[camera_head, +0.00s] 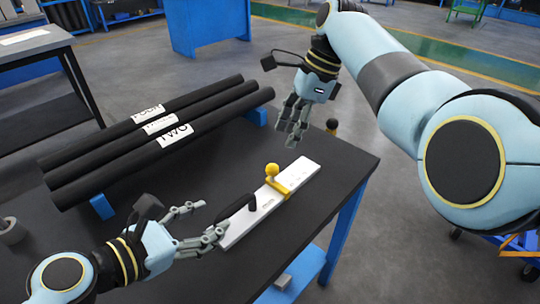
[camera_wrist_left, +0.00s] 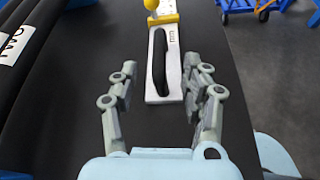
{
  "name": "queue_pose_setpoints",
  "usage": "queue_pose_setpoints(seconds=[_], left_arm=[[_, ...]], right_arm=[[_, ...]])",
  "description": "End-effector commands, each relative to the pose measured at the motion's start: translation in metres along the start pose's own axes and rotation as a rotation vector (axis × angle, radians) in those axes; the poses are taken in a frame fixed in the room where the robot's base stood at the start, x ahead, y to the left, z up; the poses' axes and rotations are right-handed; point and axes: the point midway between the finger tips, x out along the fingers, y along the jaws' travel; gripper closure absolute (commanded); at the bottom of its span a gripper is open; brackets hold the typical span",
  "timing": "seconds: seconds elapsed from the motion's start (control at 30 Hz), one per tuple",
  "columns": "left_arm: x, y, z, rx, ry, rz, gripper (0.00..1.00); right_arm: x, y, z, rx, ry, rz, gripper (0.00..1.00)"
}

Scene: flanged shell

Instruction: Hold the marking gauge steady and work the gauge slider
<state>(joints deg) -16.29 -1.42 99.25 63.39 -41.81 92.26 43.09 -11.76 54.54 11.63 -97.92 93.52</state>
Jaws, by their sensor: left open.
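The marking gauge is a white flat bar (camera_head: 262,212) lying on the dark table, with a black handle (camera_head: 240,208) at its near left end. A yellow gauge slider (camera_head: 276,184) with a round knob sits across the bar towards its far end. The left wrist view shows the handle (camera_wrist_left: 159,62) and, at the top, the slider (camera_wrist_left: 160,19). My left gripper (camera_head: 213,220) is open at the handle end, its fingers (camera_wrist_left: 160,75) on either side of the handle and apart from it. My right gripper (camera_head: 291,122) points down above and behind the slider, empty; its opening is unclear.
Several long black tubes with white labels (camera_head: 160,125) lie on blue supports to the left. A grey tape roll (camera_head: 12,231) is at the left edge. A small dark, round-topped object (camera_head: 331,126) stands near the far right table edge. The table (camera_head: 140,190) is clear around the gauge.

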Motion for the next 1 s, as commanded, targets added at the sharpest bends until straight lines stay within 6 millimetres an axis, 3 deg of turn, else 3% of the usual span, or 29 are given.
queue_pose_setpoints(seconds=[0.5, 0.7, 0.97, 1.0], left_arm=[[0.088, 0.001, 0.002, -0.001, -0.002, 0.001, 0.53], [0.101, 0.0, 0.001, 0.0, -0.001, 0.001, 0.53], [0.102, 0.0, 0.001, 0.0, -0.001, 0.001, 0.53], [0.102, 0.0, 0.001, 0.0, -0.001, 0.001, 0.57]], right_arm=[[0.001, 0.0, -0.001, 0.0, 0.001, -0.001, 0.62], [0.001, 0.0, -0.001, 0.0, 0.001, -0.001, 0.62], [0.001, 0.0, -0.001, 0.0, 0.001, -0.001, 0.62], [0.001, 0.0, -0.001, 0.0, 0.001, -0.001, 0.62]])
